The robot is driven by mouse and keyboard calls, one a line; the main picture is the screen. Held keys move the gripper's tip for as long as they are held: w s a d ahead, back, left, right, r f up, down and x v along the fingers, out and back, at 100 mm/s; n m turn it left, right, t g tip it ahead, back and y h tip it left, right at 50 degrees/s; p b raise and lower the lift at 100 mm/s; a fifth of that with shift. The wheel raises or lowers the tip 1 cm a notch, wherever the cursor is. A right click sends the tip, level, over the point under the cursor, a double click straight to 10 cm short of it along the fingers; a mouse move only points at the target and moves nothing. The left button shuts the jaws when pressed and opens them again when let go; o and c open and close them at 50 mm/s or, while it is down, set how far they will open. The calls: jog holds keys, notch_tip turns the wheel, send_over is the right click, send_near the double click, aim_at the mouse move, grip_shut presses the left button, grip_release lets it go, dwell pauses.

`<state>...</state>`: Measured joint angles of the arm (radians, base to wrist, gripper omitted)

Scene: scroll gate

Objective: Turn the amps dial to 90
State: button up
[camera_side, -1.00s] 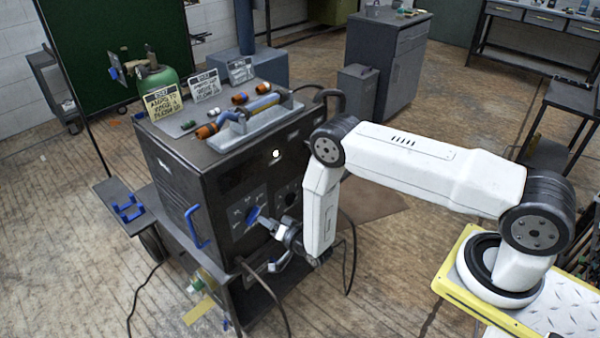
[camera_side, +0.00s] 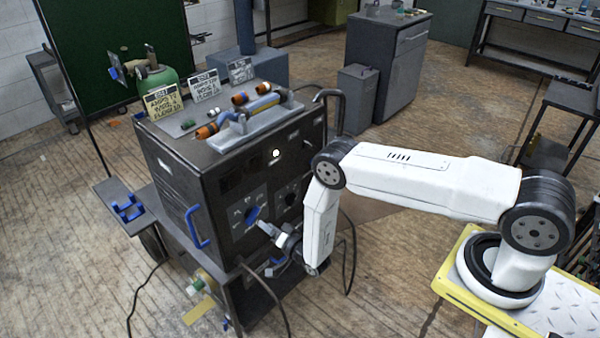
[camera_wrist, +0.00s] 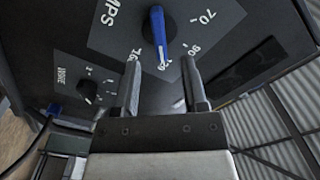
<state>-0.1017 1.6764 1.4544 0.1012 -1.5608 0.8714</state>
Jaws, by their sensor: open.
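The amps dial is a blue elongated knob (camera_wrist: 157,30) on a dark panel, beside the letters "MPS" and numbers including 70 and 90. Its lower end is close to the 120 mark, between the 90 and what looks like 160. In the side view the blue dial (camera_side: 254,214) is on the front of the dark welding machine. My gripper (camera_wrist: 160,68) is open, its fingers apart on either side of the knob's lower end. In the side view my gripper (camera_side: 263,228) is just below and right of the dial. I cannot tell whether it touches.
A smaller black dial (camera_wrist: 87,90) sits on the panel to the left. A blue handle (camera_side: 197,227) sticks out of the machine's front left. Cables hang below the machine.

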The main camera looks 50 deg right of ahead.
aim_at(256, 217)
jog(key=shift+w, duration=2.45)
jog(key=shift+c, duration=0.2)
grip_shut()
